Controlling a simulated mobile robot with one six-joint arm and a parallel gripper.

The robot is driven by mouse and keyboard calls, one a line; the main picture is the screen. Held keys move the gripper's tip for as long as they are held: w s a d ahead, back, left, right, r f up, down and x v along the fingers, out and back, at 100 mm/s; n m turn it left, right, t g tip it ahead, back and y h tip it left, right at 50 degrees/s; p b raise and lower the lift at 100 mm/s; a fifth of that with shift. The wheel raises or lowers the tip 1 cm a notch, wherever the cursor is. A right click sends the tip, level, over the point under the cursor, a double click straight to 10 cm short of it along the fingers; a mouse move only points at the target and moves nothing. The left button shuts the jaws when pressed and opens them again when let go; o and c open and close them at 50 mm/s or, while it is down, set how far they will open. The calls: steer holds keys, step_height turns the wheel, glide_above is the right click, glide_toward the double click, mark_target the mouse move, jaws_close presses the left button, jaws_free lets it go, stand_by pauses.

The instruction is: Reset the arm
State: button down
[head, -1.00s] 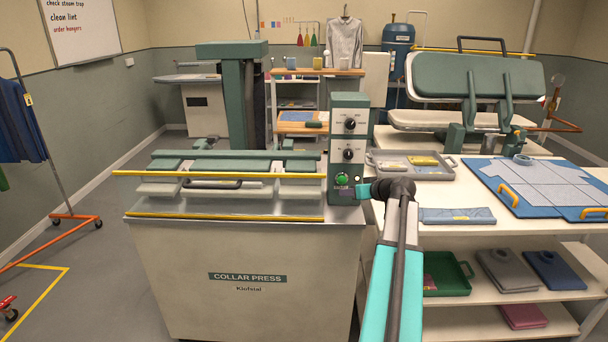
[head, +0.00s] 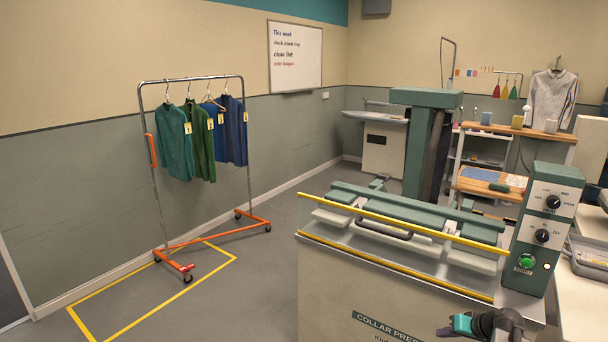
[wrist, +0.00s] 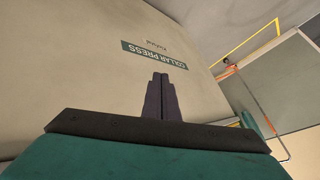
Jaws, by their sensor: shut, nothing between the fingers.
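My gripper (wrist: 160,95) shows in the wrist view with its two dark fingers together and nothing between them. It points at the front panel of the collar press (wrist: 110,60), which appears tilted in that view. The press's control box (head: 545,225) has two dials and a lit green button. The gap between fingers and panel is hard to judge.
A garment rail (head: 195,80) with several jackets stands at the left on orange feet, by a yellow floor outline (head: 95,302). Open grey floor (head: 245,290) lies between the rail and the press. A white shelf table (head: 580,315) stands at the right edge.

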steer(key=s+a+f+g+p, duration=0.1)
steer(key=s+a+f+g, duration=0.1)
steer(key=s+a+f, duration=0.35)
steer(key=s+a+f+n+g+y+p, duration=0.1)
steer(key=s+a+f+g, duration=0.15)
steer(key=a+f, duration=0.55)
steer(key=s+a+f+g+p, duration=0.15)
steer(key=s+a+f, duration=0.25)
steer(key=a, duration=0.6)
steer(key=s+a+f+g+h, duration=0.1)
steer(key=s+a+f+g, duration=0.1)
steer(key=s, duration=0.6)
steer(key=s+a+f+n+g+h+p, duration=0.1)
steer(key=s+a+f+g, duration=0.1)
steer(key=s+a, duration=0.3)
steer(key=s+a+f+n+g+h, duration=0.1)
steer(key=s+a+f+g, duration=0.1)
steer(key=s, duration=0.9)
steer(key=shift+s+a+f+g+h+p, duration=0.15)
steer(key=shift+a+f+g+h+p, duration=0.25)
steer(key=shift+a+f, duration=0.35)
steer(key=shift+a, duration=0.1)
